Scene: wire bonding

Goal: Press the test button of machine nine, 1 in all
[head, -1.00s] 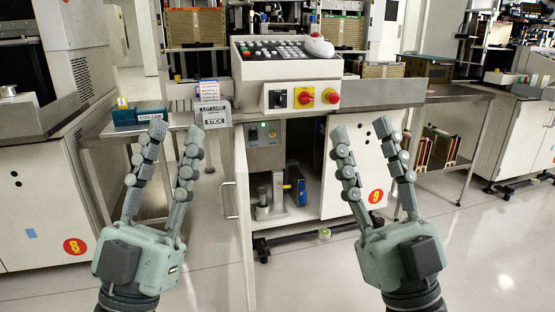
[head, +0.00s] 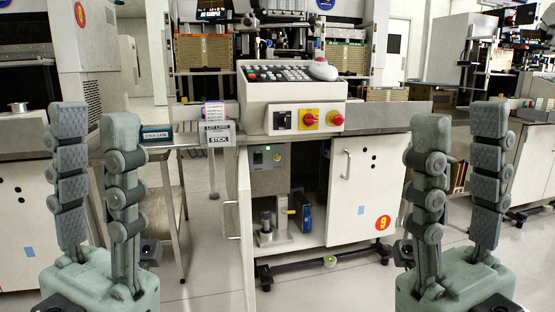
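Machine nine (head: 347,195) stands in the middle with a round "9" label (head: 382,222) on its closed right door. Its left door (head: 244,210) is swung open. Inside, at the upper left, is a small control box (head: 269,157) with a green light and a dark round part; which part is the test button is too small to tell. On top is a keypad panel (head: 280,73) with red knobs (head: 309,119) below it. My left gripper (head: 95,115) is open and empty, left of the machine. My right gripper (head: 460,115) is open and empty, right of it.
A side table with a "STICK" sign (head: 218,134) and a blue box (head: 157,133) stands left of machine nine. A pump-like unit with a blue part (head: 305,217) fills the lower cabinet. The open door's edge juts forward. The floor in front is clear.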

